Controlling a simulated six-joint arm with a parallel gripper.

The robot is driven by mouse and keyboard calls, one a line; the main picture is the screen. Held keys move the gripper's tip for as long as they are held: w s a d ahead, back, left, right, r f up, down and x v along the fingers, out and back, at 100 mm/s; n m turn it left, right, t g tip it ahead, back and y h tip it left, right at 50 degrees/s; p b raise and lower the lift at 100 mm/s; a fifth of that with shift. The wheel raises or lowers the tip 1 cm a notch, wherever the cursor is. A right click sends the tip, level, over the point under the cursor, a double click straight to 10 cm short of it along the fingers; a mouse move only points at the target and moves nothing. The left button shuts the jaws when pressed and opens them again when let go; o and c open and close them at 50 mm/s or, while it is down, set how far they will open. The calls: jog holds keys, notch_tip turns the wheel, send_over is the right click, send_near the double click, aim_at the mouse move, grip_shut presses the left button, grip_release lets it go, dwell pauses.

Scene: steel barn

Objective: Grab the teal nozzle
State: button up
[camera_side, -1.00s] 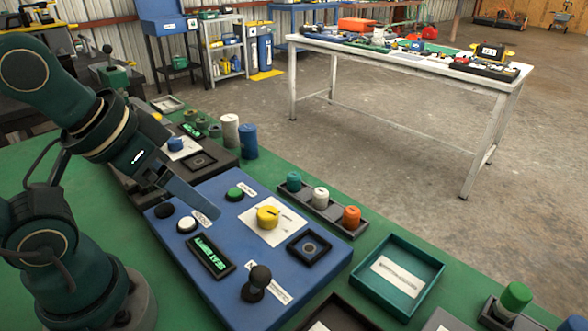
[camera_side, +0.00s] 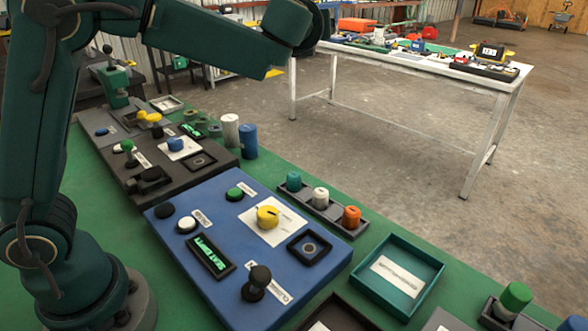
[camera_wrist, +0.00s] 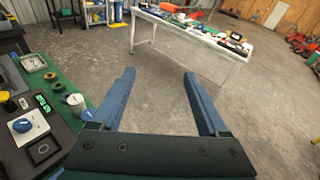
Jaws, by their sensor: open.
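The teal nozzle (camera_side: 293,181) stands upright in a dark rack (camera_side: 334,211), at the end nearest the tall cylinders, beside a white nozzle (camera_side: 320,197) and an orange nozzle (camera_side: 351,217). I cannot make out the teal nozzle in the wrist view. My gripper (camera_wrist: 158,76) is open and empty, its two blue fingers wide apart over the floor in the wrist view. In the side view my raised arm crosses the top, and the fingers do not show.
A blue panel (camera_side: 190,273) with a yellow knob (camera_side: 267,216) lies left of the rack. White (camera_side: 230,131) and blue (camera_side: 249,142) cylinders stand behind it. A teal tray (camera_side: 425,265) sits to the right. The white table (camera_side: 420,62) is across open floor.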

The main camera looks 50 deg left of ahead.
notch_tip(320, 180, down, 13)
jog(key=s+n+g+y, duration=0.1)
jog(key=n+g+y, duration=0.1)
jog(key=n+g, duration=0.35)
jog(key=n+g+y, duration=0.1)
jog(key=n+g, duration=0.1)
send_over(296, 179)
jog(key=d, duration=0.2)
notch_tip(296, 179, down, 7)
jog(key=f, duration=0.2)
jog(key=s+d+f+m, duration=0.1)
jog(key=f, duration=0.2)
jog(key=d+f+m, duration=0.1)
jog(key=f, duration=0.2)
jog(key=shift+s, duration=0.4)
jog(key=shift+f, duration=0.15)
jog(key=shift+x, duration=2.35)
jog(key=shift+m, duration=0.25)
grip_shut()
